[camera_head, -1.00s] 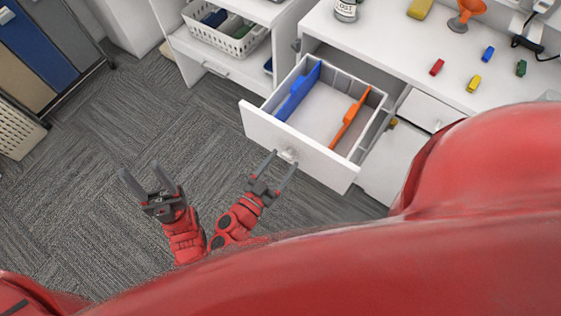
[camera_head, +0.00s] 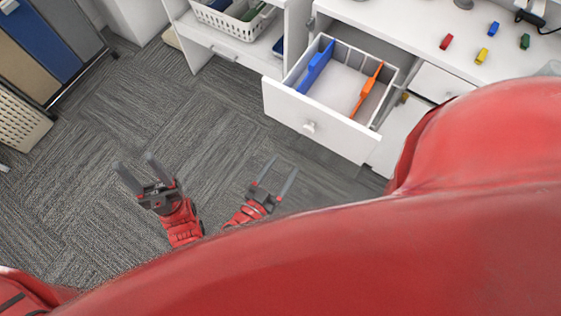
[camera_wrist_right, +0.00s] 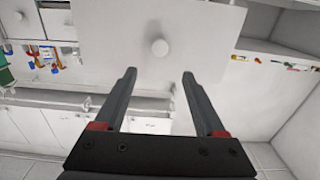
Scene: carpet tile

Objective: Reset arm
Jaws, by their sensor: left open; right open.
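My left gripper (camera_head: 136,174) is open and empty over the carpet at the left in the head view. My right gripper (camera_head: 277,172) is open and empty, just short of the pulled-out white drawer (camera_head: 330,134). In the right wrist view, the two fingers of my right gripper (camera_wrist_right: 158,80) stand apart. The drawer's round white knob (camera_wrist_right: 160,47) is ahead of them, not between them. The knob also shows on the drawer front in the head view (camera_head: 309,126).
The drawer holds a blue divider (camera_head: 316,66) and an orange divider (camera_head: 367,90). Red (camera_head: 446,42), yellow (camera_head: 482,56) and green (camera_head: 525,41) small blocks lie on the white desk (camera_head: 405,30). A white basket (camera_head: 234,24) sits on a shelf. Carpet (camera_head: 110,200) around both grippers is clear.

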